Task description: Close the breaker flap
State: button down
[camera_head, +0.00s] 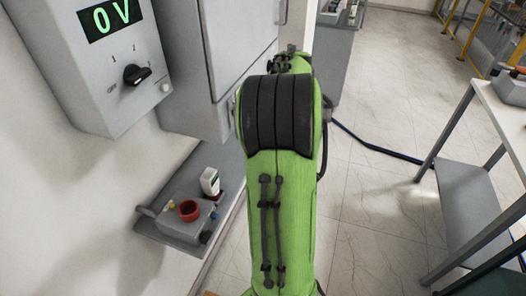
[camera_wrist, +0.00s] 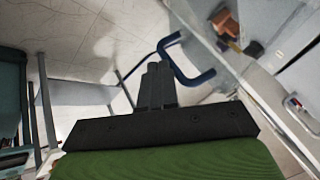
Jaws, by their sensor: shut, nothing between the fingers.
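I cannot make out a breaker flap for certain in either view. A grey wall cabinet (camera_head: 222,50) with a flat front panel stands at the upper middle of the head view, partly hidden by my green arm. A grey box with a green "0 V" display (camera_head: 110,18) and a black rotary knob (camera_head: 137,75) is to its left. My gripper (camera_wrist: 156,68) shows in the wrist view, its two dark fingers together and empty, above pale floor. In the head view my gripper is hidden behind my arm.
A shelf holds a grey box with a red ring (camera_head: 188,210) and a white item (camera_head: 210,182). A metal table (camera_head: 480,100) stands at the right. A blue bent tube (camera_wrist: 183,72) is close to my fingers in the wrist view. Open floor (camera_head: 370,215) lies between.

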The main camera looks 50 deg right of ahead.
jog(key=w+d+n+t+y+p, duration=0.2)
jog(key=w+n+p, duration=0.4)
jog(key=w, duration=0.2)
jog(key=shift+d+t+y+p, duration=0.3)
jog(key=shift+d+y+p, duration=0.05)
jog(key=shift+d+y, duration=0.05)
jog(key=shift+w+r, duration=0.1)
jog(key=shift+w, duration=0.05)
